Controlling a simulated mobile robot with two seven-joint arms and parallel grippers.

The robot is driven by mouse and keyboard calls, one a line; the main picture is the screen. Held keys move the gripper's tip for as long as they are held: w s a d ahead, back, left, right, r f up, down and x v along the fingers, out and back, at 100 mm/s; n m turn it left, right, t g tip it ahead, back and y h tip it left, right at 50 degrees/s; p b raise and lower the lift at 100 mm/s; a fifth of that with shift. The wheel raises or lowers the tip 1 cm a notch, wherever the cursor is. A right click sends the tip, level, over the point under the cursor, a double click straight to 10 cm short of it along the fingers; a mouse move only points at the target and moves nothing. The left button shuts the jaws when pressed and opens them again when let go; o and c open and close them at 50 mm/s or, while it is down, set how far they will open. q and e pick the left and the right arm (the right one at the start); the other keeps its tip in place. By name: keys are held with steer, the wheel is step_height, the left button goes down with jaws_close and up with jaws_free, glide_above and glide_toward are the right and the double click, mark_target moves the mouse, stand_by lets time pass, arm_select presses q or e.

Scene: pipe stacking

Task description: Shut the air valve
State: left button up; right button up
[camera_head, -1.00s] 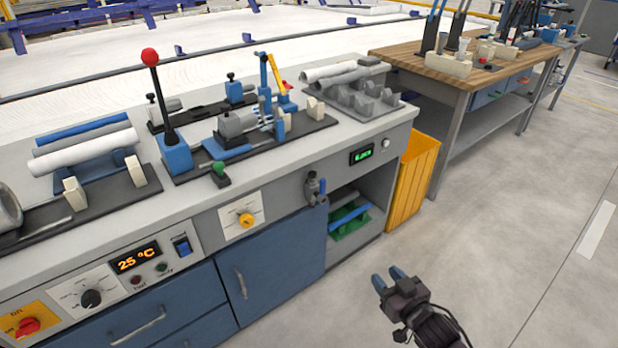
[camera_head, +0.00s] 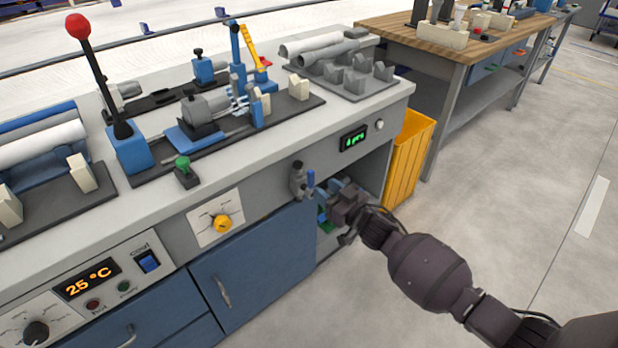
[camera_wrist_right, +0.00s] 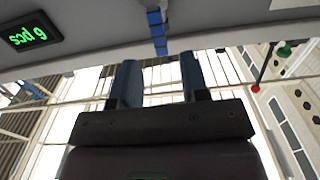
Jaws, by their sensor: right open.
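The air valve (camera_head: 298,181) is a small grey fitting on the bench front, at the top right corner of the blue cabinet door. Its short blue handle (camera_head: 310,179) points up and down. My right gripper (camera_head: 328,198) is open just right of the valve, in front of the open shelf. In the right wrist view the blue handle (camera_wrist_right: 157,34) appears above the gap between the two open fingers (camera_wrist_right: 160,72), roughly centred. I cannot tell whether a finger touches it. My left gripper is out of view.
A green-lit display (camera_head: 353,138) and a round knob (camera_head: 379,125) sit on the bench front above the shelf. A yellow bin (camera_head: 408,165) stands right of the bench. A yellow dial (camera_head: 222,223) is left of the valve. The floor at right is clear.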

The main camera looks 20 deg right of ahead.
mark_target(312, 179)
steer(key=x, duration=0.2)
steer(key=b+x, duration=0.1)
steer(key=x, duration=0.2)
steer(key=shift+w+a+f, duration=0.1)
steer(key=shift+w+f, duration=0.1)
steer(key=shift+w, duration=0.05)
steer(key=shift+w+a, duration=0.1)
steer(key=shift+w, duration=0.2)
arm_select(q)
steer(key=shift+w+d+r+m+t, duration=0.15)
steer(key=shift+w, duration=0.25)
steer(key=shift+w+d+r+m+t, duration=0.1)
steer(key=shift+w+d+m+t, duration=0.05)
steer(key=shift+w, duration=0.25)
arm_select(e)
steer(key=shift+w+a+r, duration=0.1)
steer(key=shift+w+r, duration=0.1)
steer(key=shift+w, duration=0.05)
steer(key=c, duration=0.7)
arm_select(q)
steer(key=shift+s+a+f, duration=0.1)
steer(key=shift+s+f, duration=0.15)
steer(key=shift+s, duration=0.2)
arm_select(e)
jaws_close()
